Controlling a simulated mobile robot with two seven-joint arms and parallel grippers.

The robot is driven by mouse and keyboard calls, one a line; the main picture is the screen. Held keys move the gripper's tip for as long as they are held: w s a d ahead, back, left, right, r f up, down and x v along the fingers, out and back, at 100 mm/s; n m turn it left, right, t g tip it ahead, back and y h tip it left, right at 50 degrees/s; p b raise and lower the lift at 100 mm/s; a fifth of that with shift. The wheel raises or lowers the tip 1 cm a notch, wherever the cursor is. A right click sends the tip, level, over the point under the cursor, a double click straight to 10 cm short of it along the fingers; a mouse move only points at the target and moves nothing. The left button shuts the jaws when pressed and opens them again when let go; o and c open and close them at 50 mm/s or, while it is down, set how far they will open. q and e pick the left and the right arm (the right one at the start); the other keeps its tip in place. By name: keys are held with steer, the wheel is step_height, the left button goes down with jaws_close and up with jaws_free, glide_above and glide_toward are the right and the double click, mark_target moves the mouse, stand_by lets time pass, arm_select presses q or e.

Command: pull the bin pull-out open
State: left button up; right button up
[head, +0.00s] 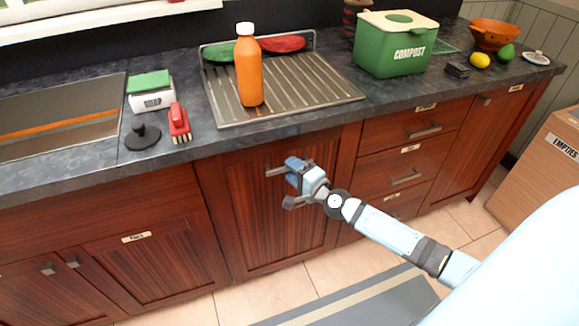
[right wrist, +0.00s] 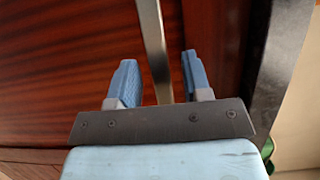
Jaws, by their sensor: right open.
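The bin pull-out (head: 255,225) appears to be the dark red wooden front in the middle of the counter, below the draining rack; it looks flush with its neighbours, and no label on it is readable. Its metal bar handle (head: 274,172) lies near the top, with its right part hidden by my right gripper (head: 296,174). In the right wrist view the two blue fingers of the right gripper (right wrist: 160,70) are apart, with the handle bar (right wrist: 151,40) running between them. I cannot tell whether either finger touches the bar. My left gripper is out of view.
An orange bottle (head: 248,70) stands on the draining rack (head: 300,88) above the front. A red brush (head: 179,122) and a black stopper (head: 142,136) lie near the counter edge. A grey striped mat (head: 370,302) lies on the tiled floor below. A box (head: 545,165) stands at the right.

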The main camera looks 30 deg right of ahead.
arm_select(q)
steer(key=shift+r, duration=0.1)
arm_select(e)
steer(key=shift+w+a, duration=0.15)
steer(key=shift+w, duration=0.65)
jaws_close()
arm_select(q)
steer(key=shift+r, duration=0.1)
arm_select(e)
steer(key=shift+s, duration=0.1)
